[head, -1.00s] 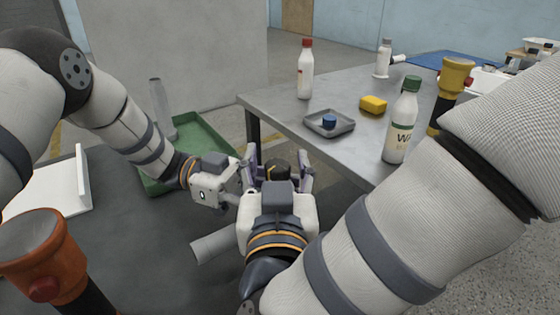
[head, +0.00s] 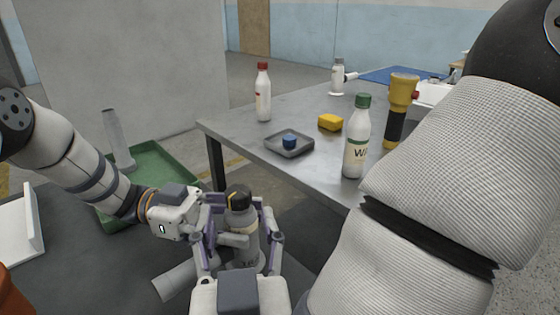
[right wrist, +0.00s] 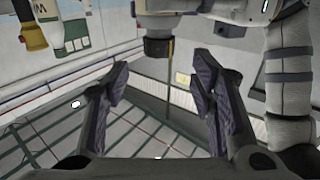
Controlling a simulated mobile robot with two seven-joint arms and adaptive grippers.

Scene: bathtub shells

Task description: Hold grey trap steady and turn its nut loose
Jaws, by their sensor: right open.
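The grey trap (head: 243,225) stands upright at the lower middle of the head view, a bottle-like body with a black top bearing a yellow mark. My left gripper (head: 222,222) comes in from the left with its fingers against or beside the trap's side; whether they are closed on it is hidden. My right gripper (head: 237,245) is open in front, one finger on each side of the trap. In the right wrist view, a dark round end (right wrist: 158,46) shows beyond my open right fingers (right wrist: 160,85). I cannot make out the nut clearly.
A grey pipe (head: 176,279) lies beside the trap. A green tray (head: 165,160) is behind my left arm. On the steel table (head: 225,122) are a grey dish with a blue piece (head: 290,142), a yellow block (head: 330,122), bottles (head: 357,140) and a yellow-black torch (head: 400,105).

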